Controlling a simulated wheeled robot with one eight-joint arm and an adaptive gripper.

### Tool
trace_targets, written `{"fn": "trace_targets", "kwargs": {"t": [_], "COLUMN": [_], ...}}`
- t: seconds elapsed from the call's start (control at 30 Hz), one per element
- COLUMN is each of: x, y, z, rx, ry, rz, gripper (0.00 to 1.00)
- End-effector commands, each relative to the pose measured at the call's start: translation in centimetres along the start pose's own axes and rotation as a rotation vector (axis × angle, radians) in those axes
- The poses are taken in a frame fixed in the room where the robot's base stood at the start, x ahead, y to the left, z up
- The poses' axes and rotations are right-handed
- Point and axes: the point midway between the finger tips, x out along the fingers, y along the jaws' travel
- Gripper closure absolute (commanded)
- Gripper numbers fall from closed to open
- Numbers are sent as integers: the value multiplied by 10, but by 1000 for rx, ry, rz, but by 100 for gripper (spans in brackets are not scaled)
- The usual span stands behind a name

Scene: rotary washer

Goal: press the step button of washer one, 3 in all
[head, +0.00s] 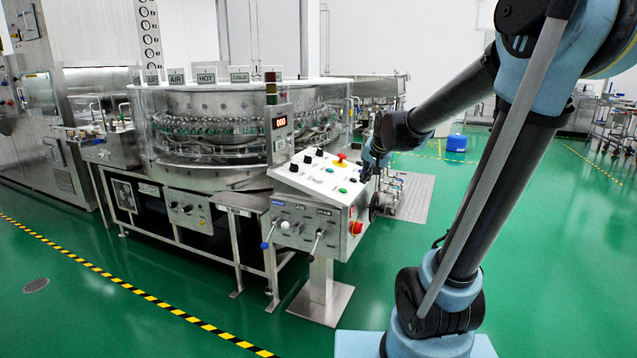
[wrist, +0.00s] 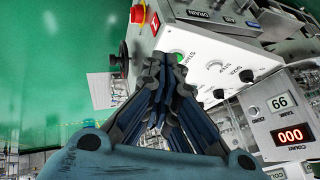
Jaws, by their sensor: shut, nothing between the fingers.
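The washer's sloped white control panel (head: 318,180) carries black knobs, a red mushroom button on yellow (head: 340,158) and a green button (head: 343,190). My gripper (head: 372,160) is at the panel's right edge. In the wrist view my shut, empty gripper (wrist: 165,62) points at the white panel (wrist: 215,50). A green button (wrist: 178,57) shows partly behind the fingertips; I cannot tell whether they touch it. Lettering on the panel seems to read STEP. The red count display (wrist: 293,135) reads 000, as does the display in the head view (head: 280,122).
The round washer (head: 235,105) stands behind the panel. Levers (head: 315,243) and a red side knob (head: 355,228) stick out from the panel's front box. A blue bin (head: 456,143) stands farther back. Green floor is clear at the front left.

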Motion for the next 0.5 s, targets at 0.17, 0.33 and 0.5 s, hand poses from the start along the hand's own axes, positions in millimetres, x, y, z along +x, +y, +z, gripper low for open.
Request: {"fn": "trace_targets", "kwargs": {"t": [0.17, 0.33, 0.5], "x": [34, 69, 102], "y": [-51, -100, -142], "z": [-47, -84, -111], "rx": [82, 167, 244], "ry": [55, 99, 131], "rz": [-77, -157, -230], "gripper": [100, 100, 100]}}
